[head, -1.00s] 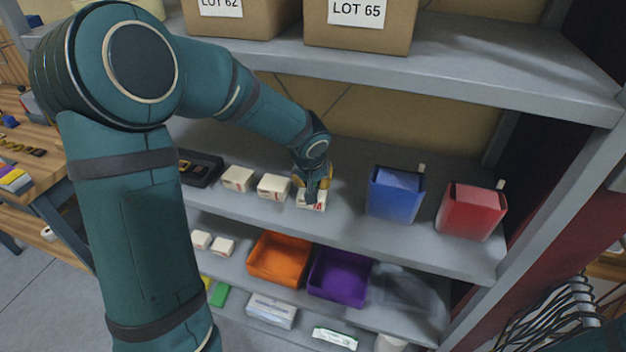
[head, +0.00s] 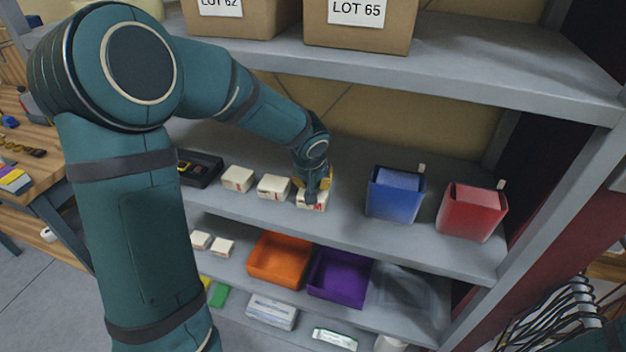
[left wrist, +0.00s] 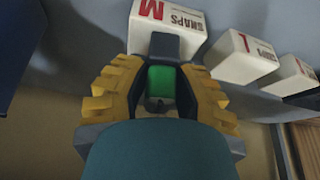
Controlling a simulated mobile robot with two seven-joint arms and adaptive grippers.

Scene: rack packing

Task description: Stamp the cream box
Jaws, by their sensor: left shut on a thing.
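A cream box marked SNAPS and M (left wrist: 185,20) sits on the middle shelf; in the head view this box (head: 317,207) is partly hidden by my left gripper. My left gripper (head: 313,192) is right at this box. In the left wrist view, my left gripper (left wrist: 160,85) has its yellow ridged fingers shut on a dark grey stamp-like tool with a green part (left wrist: 161,82). The tool's grey end overlaps the box in the picture; I cannot tell whether they touch. My right gripper is not in view.
Two more cream boxes (head: 274,187) (head: 237,179) stand left of it, with a black tray (head: 199,172) beyond. A blue bin (head: 394,205) and a red bin (head: 468,218) stand to the right. The upper shelf (head: 480,68) hangs above. Orange (head: 277,274) and purple (head: 337,289) bins sit below.

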